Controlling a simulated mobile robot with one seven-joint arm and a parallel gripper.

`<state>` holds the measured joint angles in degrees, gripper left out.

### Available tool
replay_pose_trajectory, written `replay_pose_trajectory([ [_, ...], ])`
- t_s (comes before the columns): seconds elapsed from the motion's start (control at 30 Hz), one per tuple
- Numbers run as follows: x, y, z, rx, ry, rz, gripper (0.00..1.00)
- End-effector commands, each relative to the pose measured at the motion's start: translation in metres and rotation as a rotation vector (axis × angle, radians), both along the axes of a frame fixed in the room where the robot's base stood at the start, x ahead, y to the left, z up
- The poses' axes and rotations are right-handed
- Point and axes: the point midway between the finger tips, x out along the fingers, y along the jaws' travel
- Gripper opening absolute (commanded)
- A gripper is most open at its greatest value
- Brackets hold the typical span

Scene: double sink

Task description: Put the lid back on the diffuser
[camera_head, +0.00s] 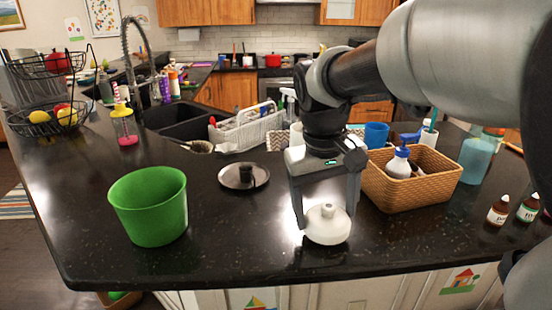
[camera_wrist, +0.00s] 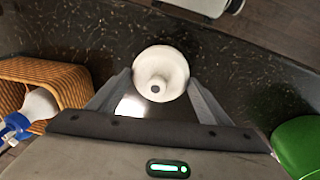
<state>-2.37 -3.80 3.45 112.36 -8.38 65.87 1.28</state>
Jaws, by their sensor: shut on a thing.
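A white domed piece with a short spout on top, which looks like the diffuser lid (camera_head: 327,228), is upright near the counter's front edge. It also shows in the wrist view (camera_wrist: 160,73), from above, with a dark hole in its spout. My gripper (camera_head: 325,217) points down with one finger on each side of it and is shut on it. In the wrist view my gripper's (camera_wrist: 161,90) fingertips flank its near half. I cannot tell whether it touches the counter. I cannot make out a separate diffuser base.
A green bin (camera_head: 150,207) stands to the left, and a wicker basket (camera_head: 412,192) with a spray bottle (camera_head: 398,168) is close on the right. A metal lid (camera_head: 232,178) lies behind. Two small brown bottles (camera_head: 498,212) (camera_head: 528,208) stand far right. Counter between bin and gripper is clear.

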Motion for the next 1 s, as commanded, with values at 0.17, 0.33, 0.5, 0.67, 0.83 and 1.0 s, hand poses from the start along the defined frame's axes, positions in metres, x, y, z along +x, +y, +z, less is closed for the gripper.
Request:
replay_pose_trajectory([
  [0.17, 0.001, 0.0, 0.041, 0.001, -0.007, -0.001, 0.5],
  [0.33, 0.001, 0.0, 0.07, 0.001, -0.004, 0.0, 0.5],
  [0.5, 0.017, 0.001, 0.096, 0.001, -0.001, 0.021, 0.5],
  [0.67, 0.067, 0.003, 0.129, 0.005, 0.004, 0.094, 0.5],
  [0.83, 0.144, 0.005, 0.161, 0.008, 0.008, 0.213, 0.5],
  [1.0, 0.215, 0.004, 0.175, 0.009, 0.008, 0.338, 0.5],
])
